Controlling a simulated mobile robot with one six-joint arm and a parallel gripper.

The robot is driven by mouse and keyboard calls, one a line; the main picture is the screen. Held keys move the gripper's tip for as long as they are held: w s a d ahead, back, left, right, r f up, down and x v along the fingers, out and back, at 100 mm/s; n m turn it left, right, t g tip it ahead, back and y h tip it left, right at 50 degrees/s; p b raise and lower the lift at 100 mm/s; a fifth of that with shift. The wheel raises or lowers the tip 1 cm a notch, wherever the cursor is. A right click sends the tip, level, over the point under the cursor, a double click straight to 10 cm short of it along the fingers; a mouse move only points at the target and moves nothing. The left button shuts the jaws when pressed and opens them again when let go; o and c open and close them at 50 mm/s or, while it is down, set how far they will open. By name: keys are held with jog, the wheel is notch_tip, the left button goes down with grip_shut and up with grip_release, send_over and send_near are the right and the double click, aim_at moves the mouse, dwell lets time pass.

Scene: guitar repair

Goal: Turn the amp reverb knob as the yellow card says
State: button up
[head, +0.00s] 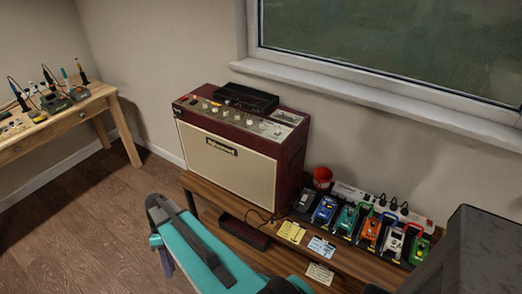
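The amp (222,158) is a dark red cabinet with a cream grille, standing upright on the low wooden bench. Its top panel carries a row of several pale knobs (238,119); their labels and pointer angles are too small to read, so I cannot tell which is the reverb knob. The yellow card (291,232) lies on the bench in front of the pedals, right of the amp; its writing is too small to read. My teal and grey arm crosses the lower middle of the picture, in front of the bench.
A black box (245,98) sits on the amp. Several coloured pedals (347,219), a red cup (322,177), a blue card (321,247) and a cream card (319,273) are on the bench (206,191). A wooden workbench (75,117) stands left. Floor left of the amp is clear.

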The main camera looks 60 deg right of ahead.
jog(key=w+d+r+t, duration=0.2)
jog(key=w+d+r, duration=0.2)
jog(key=d+r, duration=0.35)
jog(key=w+d+r+t, duration=0.1)
jog(key=w+d+r, duration=0.2)
jog(key=d+r, duration=0.4)
notch_tip(320, 180, up, 36)
jog(key=m+t+h, duration=0.4)
jog(key=m+t, duration=0.1)
jog(key=t, duration=0.1)
send_over(262, 124)
jog(key=s+d, duration=0.2)
jog(key=s, duration=0.4)
jog(key=shift+a, duration=0.2)
jog(key=shift+w+f, duration=0.1)
jog(key=shift+a+p+x, duration=0.1)
jog(key=shift+p+x, duration=0.65)
jog(key=shift+x, duration=2.65)
jog(key=shift+a+p+x, duration=0.15)
jog(key=shift+p+x, duration=0.6)
jog(key=shift+x, duration=2.65)
jog(key=shift+w, duration=0.1)
